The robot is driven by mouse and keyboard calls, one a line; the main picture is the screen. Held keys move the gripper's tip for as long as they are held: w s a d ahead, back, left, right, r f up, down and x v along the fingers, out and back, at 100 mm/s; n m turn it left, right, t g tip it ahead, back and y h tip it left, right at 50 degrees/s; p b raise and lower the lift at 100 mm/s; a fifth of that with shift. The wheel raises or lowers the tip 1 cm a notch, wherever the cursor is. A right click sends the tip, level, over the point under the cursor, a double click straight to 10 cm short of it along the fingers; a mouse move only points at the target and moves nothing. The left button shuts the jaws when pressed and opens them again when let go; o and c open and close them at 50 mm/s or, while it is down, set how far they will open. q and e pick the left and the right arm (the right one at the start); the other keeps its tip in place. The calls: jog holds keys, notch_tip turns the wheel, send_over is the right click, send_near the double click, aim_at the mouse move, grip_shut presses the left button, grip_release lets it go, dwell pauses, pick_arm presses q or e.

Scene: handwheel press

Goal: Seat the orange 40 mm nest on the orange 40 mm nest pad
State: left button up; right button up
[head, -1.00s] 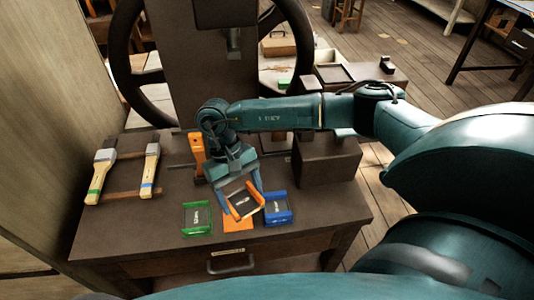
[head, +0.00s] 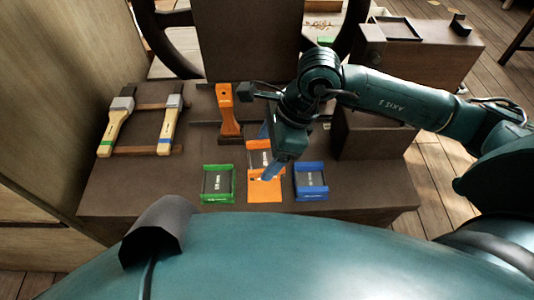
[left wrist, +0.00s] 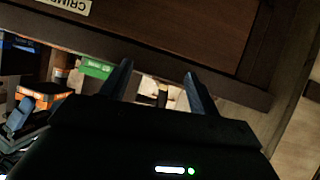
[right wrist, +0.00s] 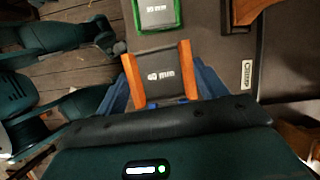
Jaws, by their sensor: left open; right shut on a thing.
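The orange 40 mm nest (head: 259,158) has orange side walls and a dark floor. My right gripper (head: 267,153) is shut on it. In the right wrist view, the nest (right wrist: 159,74) sits between the blue fingers (right wrist: 160,82), its label readable. The flat orange pad (head: 265,193) lies on the bench between the green and blue nests, its front part bare. The nest overlaps the pad's back edge in the head view; I cannot tell whether they touch. My left gripper (left wrist: 158,84) is open and empty in the left wrist view, in front of the bench.
The green nest (head: 218,184) is left of the pad and the blue nest (head: 311,182) right. An orange-handled tool (head: 228,108) stands behind. A dark block (head: 372,135) stands at right. The bench's front left is clear.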

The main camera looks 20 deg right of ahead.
jog(key=shift+a+r+m, duration=0.1)
jog(key=shift+a+m, duration=0.05)
jog(key=shift+m, duration=0.35)
notch_tip(320, 180, down, 6)
jog(key=b, duration=0.3)
jog(key=shift+r, duration=0.2)
jog(key=shift+f, duration=0.3)
jog(key=shift+f+b, duration=0.25)
jog(key=shift+b, duration=0.1)
pick_arm(q)
jog(key=shift+w+f+n, duration=0.1)
jog(key=shift+f+n, duration=0.2)
jog(key=shift+f, duration=0.55)
jog(key=shift+f, duration=0.1)
jog(key=shift+w+d+f+t, duration=0.1)
jog(key=shift+f+t, duration=0.1)
jog(key=shift+t, duration=0.1)
jog(key=shift+f+b, duration=0.4)
jog(key=shift+b, duration=0.2)
